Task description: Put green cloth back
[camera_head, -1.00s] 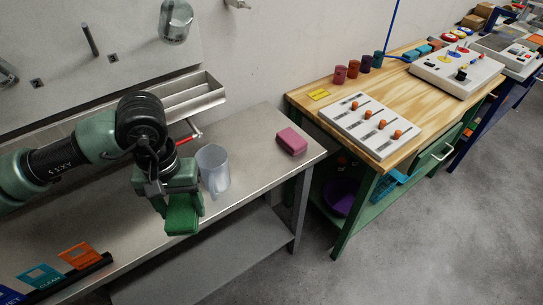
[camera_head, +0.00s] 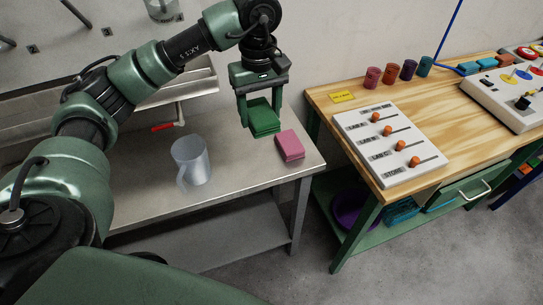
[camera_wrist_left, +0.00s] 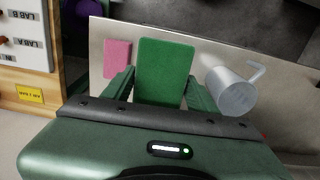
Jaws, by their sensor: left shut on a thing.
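The green cloth (camera_head: 263,118) is a folded block held between the fingers of my left gripper (camera_head: 262,102), at the back right part of the metal table (camera_head: 235,180). In the left wrist view the green cloth (camera_wrist_left: 165,70) sits between the two fingers (camera_wrist_left: 163,90), with the table around it. A pink folded cloth (camera_head: 290,146) lies just to the right and front of the green one; it also shows in the left wrist view (camera_wrist_left: 117,58). I cannot tell whether the green cloth touches the table. My right gripper is not in view.
A clear jug (camera_head: 191,160) stands on the metal table to the left of the cloths. A wooden bench (camera_head: 345,115) with a slider panel (camera_head: 388,140) stands to the right across a gap. A metal trough (camera_head: 180,92) lies behind.

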